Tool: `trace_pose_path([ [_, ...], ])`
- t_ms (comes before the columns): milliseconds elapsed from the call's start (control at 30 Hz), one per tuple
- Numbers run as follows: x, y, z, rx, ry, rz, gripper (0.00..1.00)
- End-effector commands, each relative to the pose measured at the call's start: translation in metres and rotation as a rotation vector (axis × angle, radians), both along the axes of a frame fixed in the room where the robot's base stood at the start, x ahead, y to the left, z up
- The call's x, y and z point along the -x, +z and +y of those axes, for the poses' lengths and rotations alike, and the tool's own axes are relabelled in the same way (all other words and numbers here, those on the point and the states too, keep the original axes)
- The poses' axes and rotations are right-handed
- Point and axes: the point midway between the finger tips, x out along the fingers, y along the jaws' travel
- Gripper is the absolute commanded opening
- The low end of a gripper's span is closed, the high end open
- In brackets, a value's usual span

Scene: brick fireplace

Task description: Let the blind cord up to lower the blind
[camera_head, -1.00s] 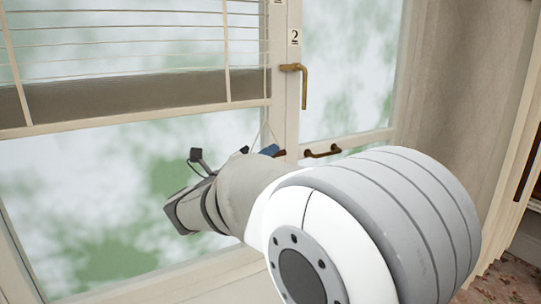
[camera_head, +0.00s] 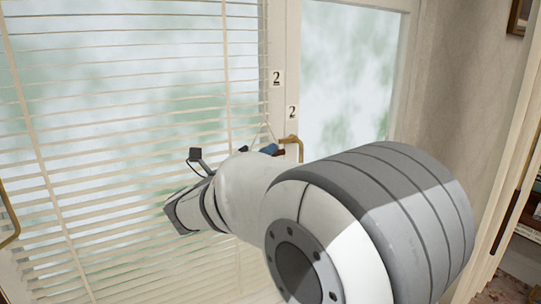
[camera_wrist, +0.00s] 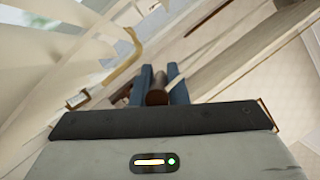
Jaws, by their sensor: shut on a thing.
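The blind (camera_head: 120,130) hangs over the left window, its pale slats spread apart down to the lower part of the head view. Thin blind cord lines (camera_head: 263,131) rise from my gripper in a narrow inverted V. My gripper (camera_head: 270,150) is mostly hidden behind my arm in the head view, beside the window post. In the wrist view its two blue fingers (camera_wrist: 160,86) are shut on a brown cord knob (camera_wrist: 156,90). The blind's bottom rail cannot be made out.
A brass window handle (camera_head: 299,146) is close to the right of my gripper, on the post with "2" labels. It also shows in the wrist view (camera_wrist: 122,62). The right window (camera_head: 345,75) is uncovered. A wall and shelf stand farther right.

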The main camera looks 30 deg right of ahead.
Motion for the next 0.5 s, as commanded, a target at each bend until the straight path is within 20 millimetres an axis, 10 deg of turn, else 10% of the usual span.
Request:
trace_pose_path([
  [500, -0.0010, 0.0194, 0.0017, 0.001, 0.006, 0.000, 0.00],
])
